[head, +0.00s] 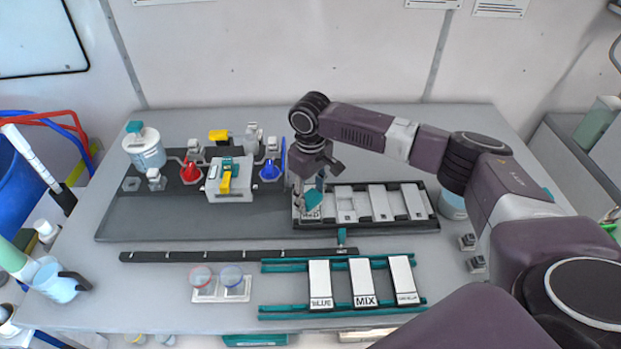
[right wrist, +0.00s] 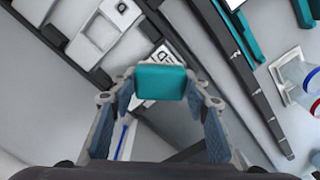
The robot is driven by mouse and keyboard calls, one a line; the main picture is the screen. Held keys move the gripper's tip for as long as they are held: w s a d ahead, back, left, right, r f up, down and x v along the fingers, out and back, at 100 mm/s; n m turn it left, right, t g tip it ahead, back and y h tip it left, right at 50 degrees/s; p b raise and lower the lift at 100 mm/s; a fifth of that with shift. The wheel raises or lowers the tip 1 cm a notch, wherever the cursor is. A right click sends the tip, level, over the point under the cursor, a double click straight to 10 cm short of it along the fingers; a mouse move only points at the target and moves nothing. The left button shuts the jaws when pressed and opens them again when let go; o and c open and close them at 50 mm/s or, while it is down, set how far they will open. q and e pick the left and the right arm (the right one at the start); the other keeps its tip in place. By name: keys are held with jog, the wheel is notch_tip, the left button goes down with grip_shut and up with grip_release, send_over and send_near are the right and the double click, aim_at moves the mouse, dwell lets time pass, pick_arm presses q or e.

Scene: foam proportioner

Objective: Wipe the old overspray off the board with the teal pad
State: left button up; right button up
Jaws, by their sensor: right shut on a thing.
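My right gripper (head: 312,190) is shut on the teal pad (head: 313,200), over the left end of a dark tray (head: 420,227) of white tiles. In the right wrist view the teal pad (right wrist: 160,82) sits between the two fingertips. A white tile with black marks (right wrist: 165,55) shows just behind the pad. I cannot tell whether the pad touches it. The dark grey board (head: 160,225) lies flat on the table, carrying the apparatus and bordering the tray. I cannot make out overspray on it; the arm and gripper hide part of that area. My left gripper is not in view.
A white jar (head: 145,148), red funnel (head: 190,172), blue funnel (head: 270,170) and white box with a yellow lever (head: 227,182) stand on the board. In front are a black rail (head: 200,256), two small cups (head: 231,277) and a teal rack (head: 340,310) with three labelled tiles.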

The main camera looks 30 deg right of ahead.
jog(key=shift+w+d+r+p, duration=0.1)
jog(key=shift+w+r+p, duration=0.05)
jog(key=shift+r+p, duration=0.45)
jog(key=shift+w+d+r+p, duration=0.1)
jog(key=shift+w+r+p, duration=0.05)
jog(key=shift+r+p, duration=0.35)
jog(key=shift+s+r+p, duration=0.1)
jog(key=shift+r+p, duration=0.6)
jog(key=shift+p, duration=0.05)
jog(key=shift+r, duration=0.2)
jog(key=shift+a+r, duration=0.1)
jog(key=shift+r, duration=0.8)
jog(key=shift+f+b, duration=0.1)
jog(key=shift+b, duration=0.2)
